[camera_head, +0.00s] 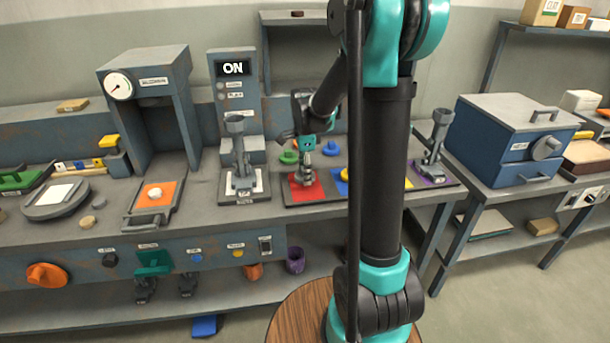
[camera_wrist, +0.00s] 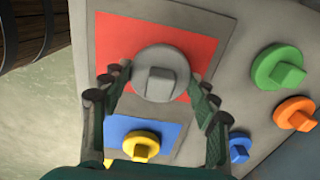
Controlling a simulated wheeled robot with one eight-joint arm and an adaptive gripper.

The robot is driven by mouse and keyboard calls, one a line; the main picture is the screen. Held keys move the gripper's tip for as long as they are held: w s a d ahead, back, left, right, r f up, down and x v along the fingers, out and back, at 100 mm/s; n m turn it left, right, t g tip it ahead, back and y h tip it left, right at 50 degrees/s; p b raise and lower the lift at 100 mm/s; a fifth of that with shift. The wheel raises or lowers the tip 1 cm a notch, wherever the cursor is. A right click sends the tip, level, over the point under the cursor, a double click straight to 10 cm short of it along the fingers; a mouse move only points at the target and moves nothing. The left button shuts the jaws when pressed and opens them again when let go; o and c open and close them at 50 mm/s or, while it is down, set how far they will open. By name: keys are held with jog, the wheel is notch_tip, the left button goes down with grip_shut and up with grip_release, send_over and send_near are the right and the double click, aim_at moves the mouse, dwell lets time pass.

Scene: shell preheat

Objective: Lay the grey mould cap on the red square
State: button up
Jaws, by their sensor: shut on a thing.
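The grey mould cap (camera_wrist: 162,72) is a round disc with a block-shaped knob, seen between my gripper's fingertips in the wrist view. My gripper (camera_wrist: 160,92) is shut on the cap. The red square (camera_wrist: 118,45) lies directly behind the cap in that view. In the head view, my gripper (camera_head: 306,175) is over the red square (camera_head: 303,193), and the cap shows there only as a small grey shape. I cannot tell whether the cap touches the square or hangs just above it.
A blue square (camera_wrist: 122,130) with a yellow cap (camera_wrist: 141,143) adjoins the red one. Green (camera_wrist: 278,67), orange (camera_wrist: 295,113) and blue (camera_wrist: 239,147) caps lie beside the squares. A grey press stand (camera_head: 240,165) is left of the red square in the head view.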

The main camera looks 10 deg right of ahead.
jog(key=shift+f, duration=0.65)
jog(key=shift+f, duration=0.15)
jog(key=o, duration=1.1)
jog(key=shift+o, duration=0.2)
notch_tip(320, 180, up, 12)
jog(key=shift+f, duration=0.1)
jog(key=shift+s, duration=0.15)
jog(key=s+d+f+n+t, duration=0.2)
jog(key=s+f+n, duration=0.5)
jog(key=s+n, duration=0.2)
jog(key=s+d+f+n+t, duration=0.2)
jog(key=s+f+n, duration=0.5)
jog(key=s, duration=0.5)
jog(key=shift+s+n, duration=0.4)
jog(key=shift+n, duration=0.6)
